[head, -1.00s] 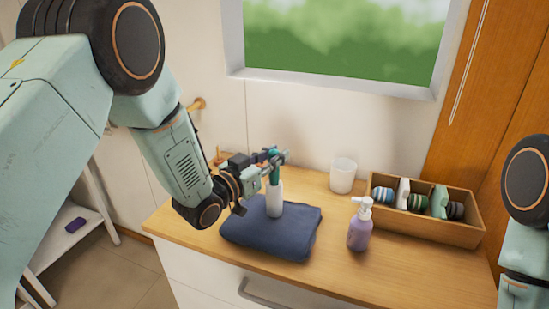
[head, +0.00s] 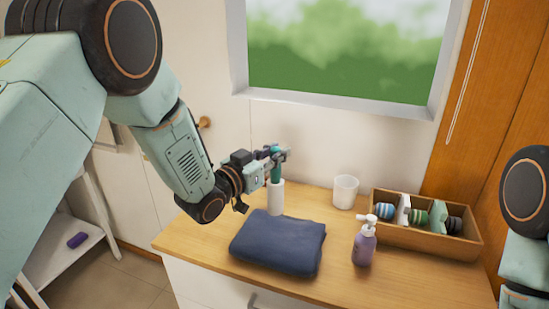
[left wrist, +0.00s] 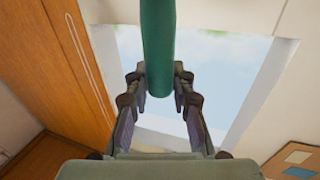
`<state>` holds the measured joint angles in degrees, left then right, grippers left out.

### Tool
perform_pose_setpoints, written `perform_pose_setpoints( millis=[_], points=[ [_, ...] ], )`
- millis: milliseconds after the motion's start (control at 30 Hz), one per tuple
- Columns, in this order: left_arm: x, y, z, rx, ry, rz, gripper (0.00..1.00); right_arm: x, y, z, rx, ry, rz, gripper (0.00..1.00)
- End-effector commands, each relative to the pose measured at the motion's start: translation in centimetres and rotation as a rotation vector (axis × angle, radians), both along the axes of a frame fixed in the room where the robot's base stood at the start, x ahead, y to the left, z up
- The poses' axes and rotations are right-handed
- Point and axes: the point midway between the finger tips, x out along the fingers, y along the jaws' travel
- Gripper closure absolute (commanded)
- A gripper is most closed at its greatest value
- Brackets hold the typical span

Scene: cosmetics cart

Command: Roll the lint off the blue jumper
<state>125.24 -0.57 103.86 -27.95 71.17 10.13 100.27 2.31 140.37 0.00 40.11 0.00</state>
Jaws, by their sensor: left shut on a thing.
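The blue jumper (head: 280,243) lies folded on the wooden counter. My left gripper (head: 272,160) is shut on the green handle of the lint roller, whose white roll (head: 276,198) points down. The roll's lower end shows at the jumper's back edge; I cannot tell whether it touches the cloth or hangs above it. In the left wrist view the green handle (left wrist: 158,45) stands between the two fingers. I cannot make out lint on the jumper at this size. My right gripper is out of view; only part of my right arm shows at the right edge.
A purple pump bottle (head: 364,245) stands right of the jumper. A white cup (head: 345,192) stands behind it near the wall. A wooden box (head: 425,241) with several items is at the right. The counter (head: 200,233) is clear left of the jumper.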

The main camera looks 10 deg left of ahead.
Motion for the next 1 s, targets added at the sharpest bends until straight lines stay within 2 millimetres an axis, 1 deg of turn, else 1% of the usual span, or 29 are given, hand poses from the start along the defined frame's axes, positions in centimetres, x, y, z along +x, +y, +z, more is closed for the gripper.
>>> perform_pose_setpoints(
  millis=[33,100,267,1000],
  points=[
    [0.2,0.0,0.8,0.000,-0.002,0.001,1.00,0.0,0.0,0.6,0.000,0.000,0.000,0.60],
    [0.3,0.1,1.5,0.000,-0.002,0.002,1.00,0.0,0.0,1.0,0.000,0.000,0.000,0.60],
    [0.6,0.2,2.4,0.000,-0.002,0.005,1.00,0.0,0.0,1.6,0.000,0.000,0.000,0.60],
    [0.7,0.2,2.3,0.000,-0.001,0.005,1.00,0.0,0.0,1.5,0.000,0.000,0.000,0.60]
  ],
)
